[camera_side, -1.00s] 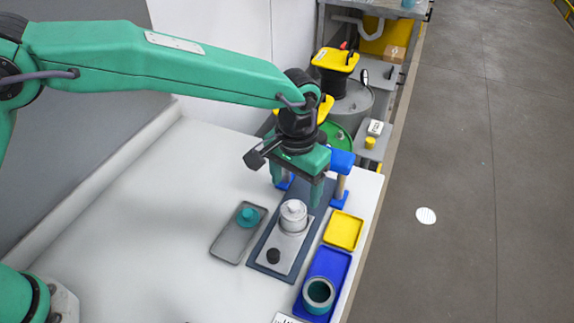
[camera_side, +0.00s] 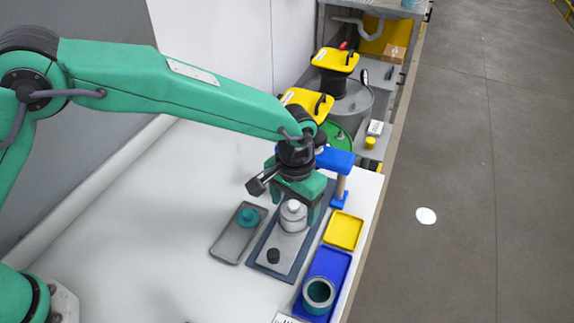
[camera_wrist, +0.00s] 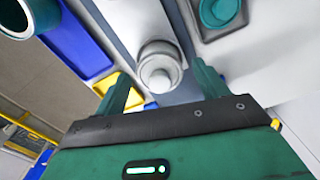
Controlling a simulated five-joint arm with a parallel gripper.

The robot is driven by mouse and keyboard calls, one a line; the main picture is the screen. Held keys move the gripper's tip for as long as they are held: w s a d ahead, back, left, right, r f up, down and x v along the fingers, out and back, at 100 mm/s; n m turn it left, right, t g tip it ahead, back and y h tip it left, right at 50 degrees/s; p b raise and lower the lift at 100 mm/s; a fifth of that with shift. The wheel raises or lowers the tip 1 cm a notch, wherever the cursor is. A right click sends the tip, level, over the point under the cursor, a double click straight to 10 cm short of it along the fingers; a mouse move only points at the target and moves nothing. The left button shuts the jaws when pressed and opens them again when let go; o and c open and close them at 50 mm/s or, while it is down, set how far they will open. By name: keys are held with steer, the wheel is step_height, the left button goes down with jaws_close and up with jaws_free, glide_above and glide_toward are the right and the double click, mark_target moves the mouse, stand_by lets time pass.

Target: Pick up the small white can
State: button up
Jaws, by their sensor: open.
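The small white can (camera_side: 293,217) stands upright on a light grey plate (camera_side: 283,247) that lies on a dark blue mat (camera_side: 256,262). Its narrower top shows in the wrist view (camera_wrist: 160,74). My gripper (camera_side: 296,208) is open and pointing down at the can. In the wrist view my two green fingers (camera_wrist: 160,90) stand on either side of the can's top, apart from it as far as I can tell. In the side view the gripper partly covers the area behind the can.
A grey tray with a teal piece (camera_side: 248,217) is to the left. A blue-topped stand (camera_side: 336,160) is close behind my gripper. The table's left part is clear.

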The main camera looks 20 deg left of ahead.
steer(key=shift+f, duration=0.95)
steer(key=shift+c, duration=0.4)
steer(key=c, duration=0.9)
